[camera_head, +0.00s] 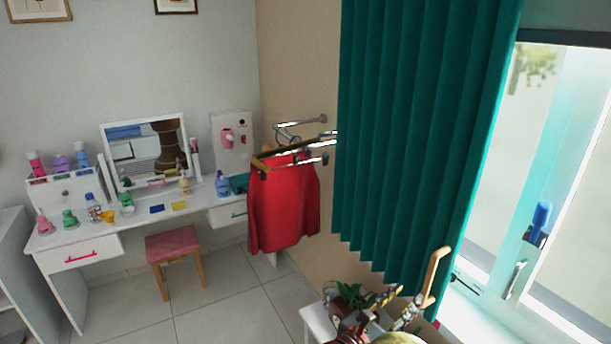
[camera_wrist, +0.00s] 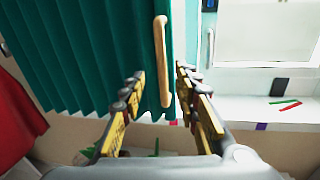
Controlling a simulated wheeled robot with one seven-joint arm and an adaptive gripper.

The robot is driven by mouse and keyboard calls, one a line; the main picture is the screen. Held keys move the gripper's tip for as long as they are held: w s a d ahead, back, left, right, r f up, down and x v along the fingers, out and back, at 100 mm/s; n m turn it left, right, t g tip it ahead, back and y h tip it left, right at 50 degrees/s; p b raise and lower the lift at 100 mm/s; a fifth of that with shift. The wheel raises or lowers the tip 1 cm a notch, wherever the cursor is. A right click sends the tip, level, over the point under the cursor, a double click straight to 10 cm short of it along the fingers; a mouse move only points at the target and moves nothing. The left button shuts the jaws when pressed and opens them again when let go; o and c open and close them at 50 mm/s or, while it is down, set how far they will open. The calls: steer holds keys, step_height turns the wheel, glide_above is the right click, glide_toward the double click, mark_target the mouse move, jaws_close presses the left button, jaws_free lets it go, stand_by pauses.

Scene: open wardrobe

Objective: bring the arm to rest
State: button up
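My gripper (camera_head: 411,296) is at the bottom right of the head view, in front of the teal curtain (camera_head: 415,130). In the wrist view its two yellow-and-black fingers (camera_wrist: 160,78) stand apart, with visible gaps. A curved wooden bar (camera_head: 436,275) stands just past the fingertips. In the wrist view the wooden bar (camera_wrist: 162,60) appears upright between the fingers, and I see no finger clamped on it. The rest of my arm is mostly out of view.
A red garment (camera_head: 283,205) hangs on a wall rack (camera_head: 300,125). A white dressing table (camera_head: 85,243) and pink stool (camera_head: 172,244) stand at left. A potted plant (camera_head: 349,296) is beside my gripper. The window (camera_head: 555,190) is at right. Floor at lower left is clear.

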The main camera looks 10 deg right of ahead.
steer(key=s+a+f+m+g+y, duration=0.1)
steer(key=s+f+m+g+y, duration=0.2)
steer(key=s+f+m+g, duration=0.35)
steer(key=s+a+f+m+g+y, duration=0.1)
steer(key=s+f+m+g+y, duration=0.25)
steer(key=s+m, duration=0.45)
steer(key=s+a+r+m+t+y+b, duration=0.2)
steer(key=s+a+m+y, duration=0.2)
steer(key=a+m+y, duration=0.3)
step_height(320, 180, up, 9)
steer(key=m+t+y, duration=0.1)
steer(key=m+t, duration=0.1)
steer(key=t, duration=0.1)
steer(key=shift+a+m+t+b, duration=0.15)
steer(key=shift+m+t+b, duration=0.15)
steer(key=shift+m+b, duration=0.05)
steer(key=shift+f, duration=0.1)
